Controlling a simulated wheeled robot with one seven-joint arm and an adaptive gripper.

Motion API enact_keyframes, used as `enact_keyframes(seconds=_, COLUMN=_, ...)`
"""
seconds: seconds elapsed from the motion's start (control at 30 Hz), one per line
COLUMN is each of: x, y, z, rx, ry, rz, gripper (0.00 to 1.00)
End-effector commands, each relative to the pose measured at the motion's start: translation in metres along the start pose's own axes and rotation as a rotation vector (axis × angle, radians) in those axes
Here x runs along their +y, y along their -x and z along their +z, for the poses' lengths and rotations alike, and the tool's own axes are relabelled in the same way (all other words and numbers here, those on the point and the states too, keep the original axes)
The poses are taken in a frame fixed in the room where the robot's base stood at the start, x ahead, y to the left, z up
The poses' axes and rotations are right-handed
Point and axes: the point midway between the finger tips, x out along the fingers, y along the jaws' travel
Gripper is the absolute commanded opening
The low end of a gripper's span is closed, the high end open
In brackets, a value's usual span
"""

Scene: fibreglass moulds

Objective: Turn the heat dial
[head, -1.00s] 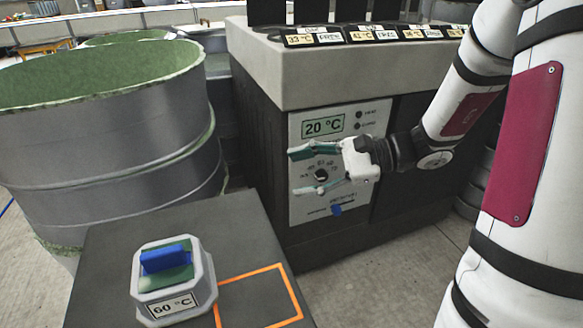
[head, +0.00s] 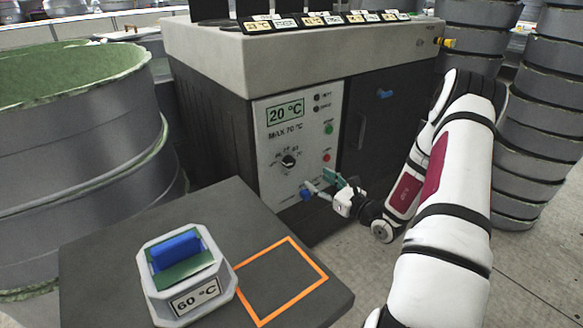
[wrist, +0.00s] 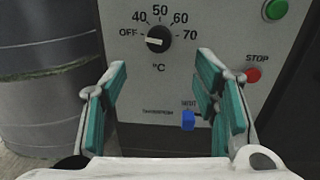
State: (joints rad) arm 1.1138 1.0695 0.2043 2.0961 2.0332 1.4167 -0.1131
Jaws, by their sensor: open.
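The heat dial (head: 288,161) is a round black knob on the pale panel (head: 270,190) of the dark oven. In the wrist view the dial (wrist: 158,38) shows up close, its white mark towards OFF, with 40 to 70 around it. The panel display (head: 285,112) reads 20 °C. My gripper (head: 319,183) is open and empty, below and right of the dial in the head view. In the wrist view the dial lies beyond the gap between the teal fingertips (wrist: 160,75), apart from them.
A blue slider (wrist: 188,120) sits low on the panel, near the fingers. Green (head: 329,128) and red (head: 327,157) buttons are right of the dial. A dark table with an orange square outline (head: 280,280) holds a block marked 60 °C (head: 190,275). Grey drums stand left.

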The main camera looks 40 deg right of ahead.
Motion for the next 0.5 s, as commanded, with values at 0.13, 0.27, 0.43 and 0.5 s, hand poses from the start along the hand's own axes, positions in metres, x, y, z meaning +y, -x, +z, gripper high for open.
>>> enact_keyframes(seconds=0.13, x=0.002, y=-0.029, z=-0.001, rx=-0.002, ry=0.003, rz=0.006, gripper=0.55)
enact_keyframes(seconds=0.27, x=0.002, y=-0.055, z=-0.001, rx=-0.002, ry=0.004, rz=0.006, gripper=0.55)
enact_keyframes(seconds=0.43, x=0.002, y=-0.087, z=0.0, rx=-0.003, ry=0.003, rz=0.005, gripper=0.55)
enact_keyframes(seconds=0.5, x=0.002, y=-0.097, z=0.0, rx=-0.002, ry=0.003, rz=0.005, gripper=0.55)
